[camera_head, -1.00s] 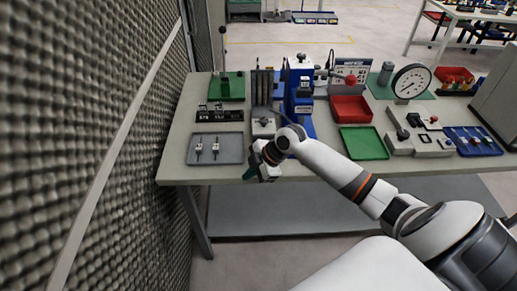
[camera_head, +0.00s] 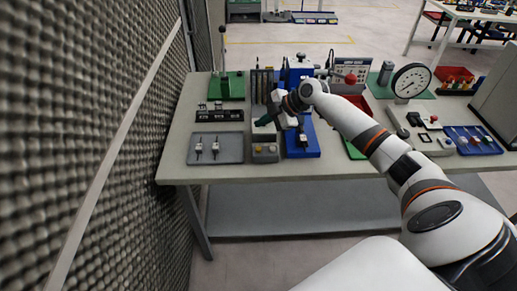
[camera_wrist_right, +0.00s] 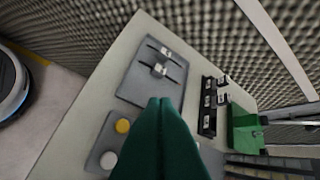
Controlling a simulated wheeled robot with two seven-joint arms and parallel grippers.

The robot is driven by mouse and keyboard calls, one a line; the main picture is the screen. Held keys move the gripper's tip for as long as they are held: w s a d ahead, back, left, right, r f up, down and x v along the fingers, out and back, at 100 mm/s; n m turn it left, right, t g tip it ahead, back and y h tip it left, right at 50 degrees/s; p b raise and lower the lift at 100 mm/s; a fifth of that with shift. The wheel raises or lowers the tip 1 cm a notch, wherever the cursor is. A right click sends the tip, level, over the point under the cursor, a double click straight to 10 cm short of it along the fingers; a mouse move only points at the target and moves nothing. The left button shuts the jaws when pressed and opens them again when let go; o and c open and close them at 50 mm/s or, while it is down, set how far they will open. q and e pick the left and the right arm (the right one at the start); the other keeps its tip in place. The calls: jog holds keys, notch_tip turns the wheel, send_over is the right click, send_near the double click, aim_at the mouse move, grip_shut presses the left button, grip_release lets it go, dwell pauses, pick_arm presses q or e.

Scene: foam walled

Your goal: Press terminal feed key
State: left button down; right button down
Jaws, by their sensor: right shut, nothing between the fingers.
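A small grey button box (camera_head: 265,158) stands near the table's front edge, left of the blue press (camera_head: 299,72). In the right wrist view the box (camera_wrist_right: 101,138) carries a yellow button (camera_wrist_right: 123,126) and a white button (camera_wrist_right: 108,160). I cannot read any label telling which is the feed key. My right gripper (camera_head: 262,121) is shut and empty, above the table just behind the box in the head view. Its green fingertips (camera_wrist_right: 160,101) appear beside the yellow button in the wrist view, apart from it, and hide part of the box's surroundings. My left gripper is not in view.
A grey tray (camera_head: 231,157) with two small parts lies left of the box. Behind it are a black block (camera_head: 219,116) and a green-based lever tool (camera_head: 228,90). The press's blue base (camera_head: 300,150) stands close on the right. A textured wall (camera_head: 80,120) borders the left.

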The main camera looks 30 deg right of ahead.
jog(key=b, duration=0.4)
send_over(262, 152)
notch_tip(262, 152, down, 7)
jog(key=shift+f, duration=0.15)
jog(key=shift+f+b, duration=0.55)
jog(key=shift+b, duration=0.05)
dwell(1.2)
jog(key=shift+f+b, duration=0.4)
jog(key=shift+b, duration=0.15)
jog(key=shift+f+b, duration=0.55)
jog(key=shift+b, duration=0.05)
dwell(0.5)
jog(key=shift+r, duration=0.1)
jog(key=shift+r+p, duration=0.5)
jog(key=shift+r, duration=0.4)
jog(key=shift+r, duration=0.1)
